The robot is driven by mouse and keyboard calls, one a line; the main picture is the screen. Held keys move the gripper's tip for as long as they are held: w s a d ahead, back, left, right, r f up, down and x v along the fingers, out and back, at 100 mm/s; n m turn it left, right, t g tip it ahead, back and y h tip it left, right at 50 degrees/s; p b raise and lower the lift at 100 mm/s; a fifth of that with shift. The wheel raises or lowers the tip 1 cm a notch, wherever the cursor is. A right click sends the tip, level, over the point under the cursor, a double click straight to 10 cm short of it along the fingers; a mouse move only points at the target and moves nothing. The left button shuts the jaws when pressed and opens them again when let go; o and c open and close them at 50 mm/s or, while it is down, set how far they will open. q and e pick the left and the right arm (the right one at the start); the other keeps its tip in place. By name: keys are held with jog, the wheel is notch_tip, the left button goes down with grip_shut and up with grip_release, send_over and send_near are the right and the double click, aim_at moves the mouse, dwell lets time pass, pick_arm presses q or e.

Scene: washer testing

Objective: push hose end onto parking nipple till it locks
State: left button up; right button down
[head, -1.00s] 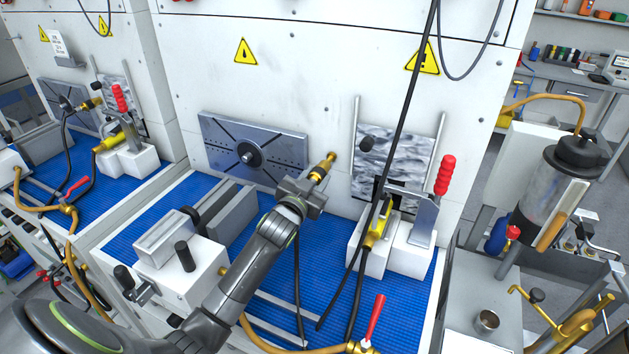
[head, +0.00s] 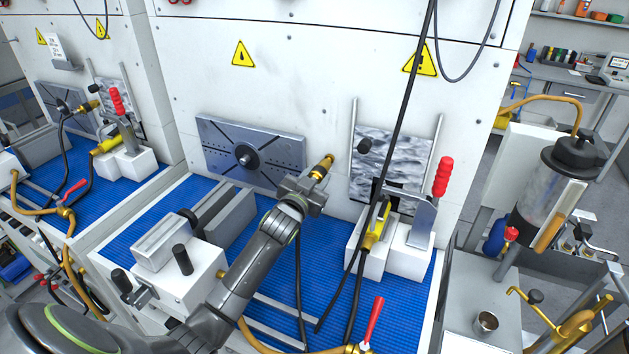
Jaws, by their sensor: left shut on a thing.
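My left gripper (head: 314,188) is in front of the white wall of the middle bay, shut on the hose end, which its jaws largely hide. A black hose (head: 298,262) hangs from below the gripper to the blue mat. A brass fitting (head: 322,167) shows just beyond the jaws, pointing up and right at the wall. It lies in line with the parking nipple's place. I cannot tell where hose end and nipple meet, or whether they are locked. My right gripper is not in view.
A slotted grey plate (head: 222,150) is on the wall left of the gripper. A white block with a yellow tool (head: 377,232) and a red-handled clamp (head: 443,178) stand to the right. A grey vise (head: 175,245) is at left. Blue mat (head: 325,250) lies open below.

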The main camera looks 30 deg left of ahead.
pick_arm(q)
jog(key=shift+w+b, duration=0.4)
jog(key=shift+w, duration=0.7)
jog(key=o, duration=1.1)
jog(key=shift+s, duration=0.15)
jog(key=shift+o, duration=0.2)
jog(key=shift+f, duration=0.1)
jog(key=s+b, duration=0.3)
jog(key=s, duration=1.4)
jog(key=shift+s+d, duration=0.2)
jog(key=shift+d, duration=0.25)
